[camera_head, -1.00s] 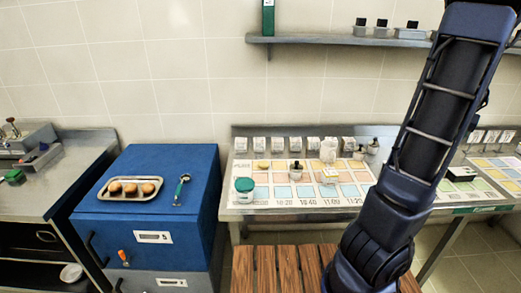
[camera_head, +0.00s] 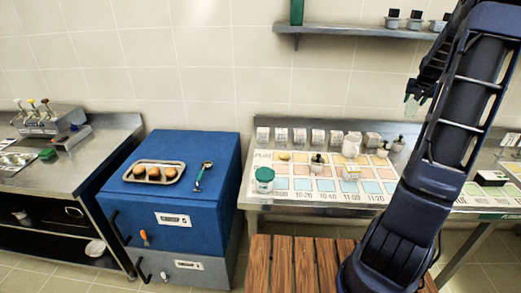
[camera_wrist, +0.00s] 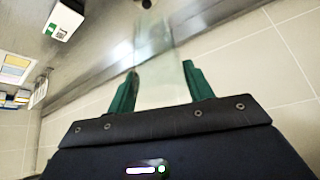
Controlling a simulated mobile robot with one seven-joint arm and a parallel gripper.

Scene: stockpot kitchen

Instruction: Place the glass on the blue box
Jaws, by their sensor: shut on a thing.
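The blue box (camera_head: 216,209) stands left of centre in the head view, a blue cabinet with a flat top. My gripper (camera_head: 414,98) is raised at the right of that view, well away from the box. In the wrist view my gripper (camera_wrist: 161,88) has its green fingers on either side of a clear glass (camera_wrist: 157,62), shut on it. The glass is see-through and faint, so its rim and tilt are hard to tell. It also shows faintly below the fingers in the head view (camera_head: 411,109).
A tray (camera_head: 133,172) of brown round items and a utensil (camera_head: 203,176) lie on the box top, with bare room around them. A teal-lidded jar (camera_head: 264,180) stands on the counter (camera_head: 256,206). A wall shelf (camera_head: 350,32) is above.

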